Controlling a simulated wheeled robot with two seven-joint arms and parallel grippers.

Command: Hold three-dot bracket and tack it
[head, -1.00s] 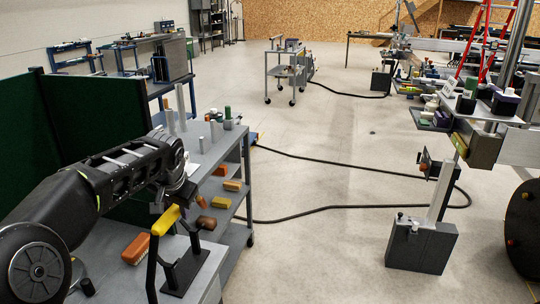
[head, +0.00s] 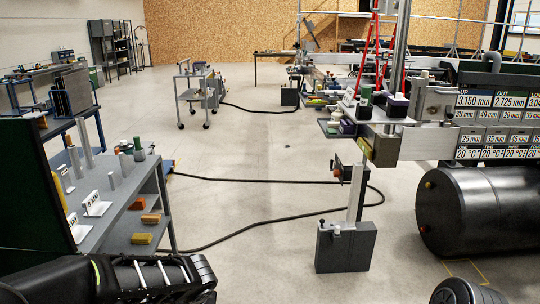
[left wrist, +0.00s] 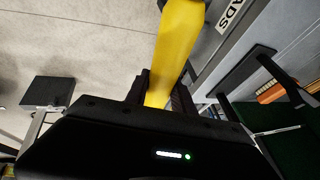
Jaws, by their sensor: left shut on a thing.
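In the left wrist view my left gripper (left wrist: 161,98) is shut on a yellow handle (left wrist: 176,45), which runs upward out of the picture between the two dark fingers. What the handle belongs to is out of view. My right gripper is not in view. I cannot make out a three-dot bracket in either view.
A grey cart (head: 115,243) with white sign cards (head: 96,204) stands at left. A black tank (head: 478,212) lies at right beneath a panel of measurement labels (head: 490,125). A grey block (head: 345,247) with a post stands mid-floor.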

